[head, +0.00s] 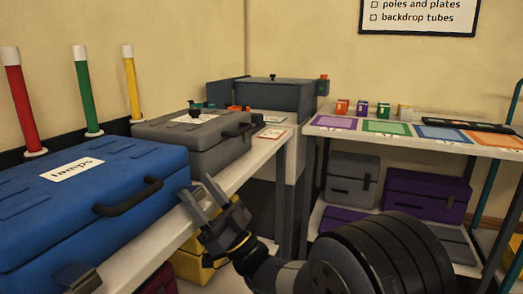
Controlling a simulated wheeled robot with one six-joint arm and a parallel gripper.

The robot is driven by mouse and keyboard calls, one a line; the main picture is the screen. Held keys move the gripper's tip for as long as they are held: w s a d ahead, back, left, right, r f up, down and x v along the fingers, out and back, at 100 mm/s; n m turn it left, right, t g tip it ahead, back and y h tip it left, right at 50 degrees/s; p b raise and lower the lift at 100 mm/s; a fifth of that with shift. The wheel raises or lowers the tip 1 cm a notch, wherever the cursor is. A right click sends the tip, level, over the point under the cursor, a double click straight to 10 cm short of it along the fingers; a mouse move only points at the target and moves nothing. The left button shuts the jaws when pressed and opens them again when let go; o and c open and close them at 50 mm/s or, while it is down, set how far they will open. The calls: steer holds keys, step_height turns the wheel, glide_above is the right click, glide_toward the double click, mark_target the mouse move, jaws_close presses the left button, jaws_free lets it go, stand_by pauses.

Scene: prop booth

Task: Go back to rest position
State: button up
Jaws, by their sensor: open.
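My gripper (203,196) is in the head view, left of centre, in front of the table edge. Its two fingers point up and to the left, and they are apart with nothing seen between them. My arm reaches in from the lower right. The gripper is to the right of the blue case (100,200) labelled "lamps", near the case's right end. Whether it touches the case or the table cannot be told.
A grey case (205,150) stands behind the blue case on the left table (262,157). Red (20,105), green (85,95) and yellow (131,85) poles stand along the wall. A right table (490,150) holds coloured mats and small blocks; purple and grey cases sit below.

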steer(key=shift+r+h+p, duration=0.85)
steer(key=shift+h+p, duration=0.35)
steer(key=shift+p, duration=1.35)
steer(key=h+p, duration=0.1)
steer(key=p, duration=0.2)
steer(key=r+g+h+p, duration=0.1)
steer(key=p, duration=0.2)
steer(key=shift+w+a+p, duration=0.15)
steer(key=shift+a+p, duration=0.15)
steer(key=shift+p, duration=0.1)
steer(key=h+p, duration=0.1)
steer(key=p, duration=0.1)
steer(key=shift+r+g+p, duration=0.2)
steer(key=shift+g+p, duration=0.1)
steer(key=shift+a+r+p, duration=0.1)
steer(key=shift+p, duration=0.35)
steer(key=h+p, duration=0.1)
steer(key=p, duration=0.2)
steer(key=g+h+p, duration=0.1)
steer(key=p, duration=0.2)
steer(key=a+r+h+p, duration=0.1)
steer(key=p, duration=0.2)
steer(key=shift+w, duration=0.25)
steer(key=shift+a+g+h+p, duration=0.1)
steer(key=shift+g+h+p, duration=0.35)
steer(key=shift+p, duration=0.4)
